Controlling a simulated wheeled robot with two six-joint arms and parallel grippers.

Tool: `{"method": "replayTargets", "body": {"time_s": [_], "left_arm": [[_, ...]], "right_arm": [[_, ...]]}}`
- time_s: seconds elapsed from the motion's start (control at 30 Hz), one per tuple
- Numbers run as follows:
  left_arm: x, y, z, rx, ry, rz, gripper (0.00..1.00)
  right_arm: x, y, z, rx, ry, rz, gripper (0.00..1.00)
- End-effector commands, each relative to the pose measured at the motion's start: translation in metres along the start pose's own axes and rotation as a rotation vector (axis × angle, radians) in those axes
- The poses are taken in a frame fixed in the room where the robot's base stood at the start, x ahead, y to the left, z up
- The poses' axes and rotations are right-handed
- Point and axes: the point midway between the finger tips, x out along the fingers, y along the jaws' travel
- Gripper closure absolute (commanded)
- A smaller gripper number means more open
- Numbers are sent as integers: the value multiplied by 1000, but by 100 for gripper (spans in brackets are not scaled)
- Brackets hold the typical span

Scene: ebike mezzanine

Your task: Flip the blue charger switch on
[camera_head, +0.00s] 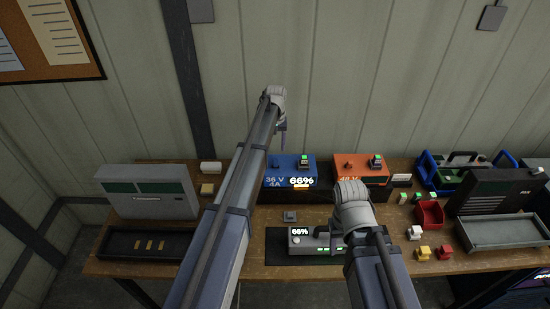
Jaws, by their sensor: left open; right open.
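An orange charger (361,165) stands right of the blue one. A grey cabinet (148,190) and dark tray (143,259) are on the left. A red bin (430,214), grey tray (505,246), black case (497,192) and small blocks are on the right. My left arm crosses the bench middle.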

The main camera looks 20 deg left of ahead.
Motion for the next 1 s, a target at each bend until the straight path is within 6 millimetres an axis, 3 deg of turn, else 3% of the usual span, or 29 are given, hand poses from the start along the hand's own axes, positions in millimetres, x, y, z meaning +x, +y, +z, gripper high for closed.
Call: {"method": "replayTargets", "body": {"time_s": [0.6, 1.0], "left_arm": [[70, 0, 0, 1, 0, 0, 43], [73, 0, 0, 1, 0, 0, 43]], "right_arm": [[70, -6, -5, 3, 3, 0, 50], [73, -7, -5, 2, 3, 1, 50]]}}
